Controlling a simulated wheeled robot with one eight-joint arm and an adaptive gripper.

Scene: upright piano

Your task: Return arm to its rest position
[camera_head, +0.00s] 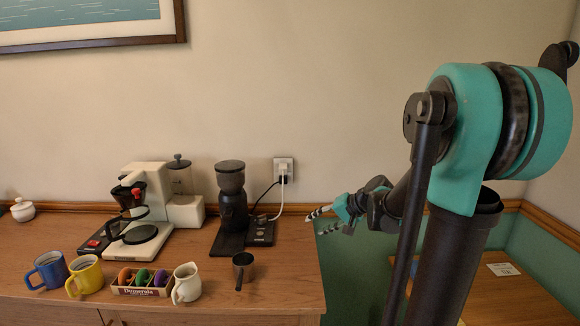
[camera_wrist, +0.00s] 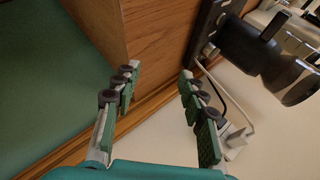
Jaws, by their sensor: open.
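My gripper (camera_head: 322,221) is in the head view just off the right end of the wooden counter (camera_head: 292,268), in front of the green lower wall. In the wrist view my gripper (camera_wrist: 158,92) has its two fingers wide apart, with nothing between them. My arm reaches from the right side of the head view toward the counter's right end. The wrist view shows the counter's end (camera_wrist: 150,35) just beyond the fingertips; I cannot tell the exact gap.
On the counter are a coffee grinder (camera_head: 231,190), a white coffee maker (camera_head: 150,190), a dark scoop cup (camera_head: 243,266), a small pitcher (camera_head: 186,284), a yellow mug (camera_head: 86,274) and a blue mug (camera_head: 48,270). A plugged cord hangs from the wall outlet (camera_head: 284,168). A lower wooden surface (camera_head: 505,298) is at right.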

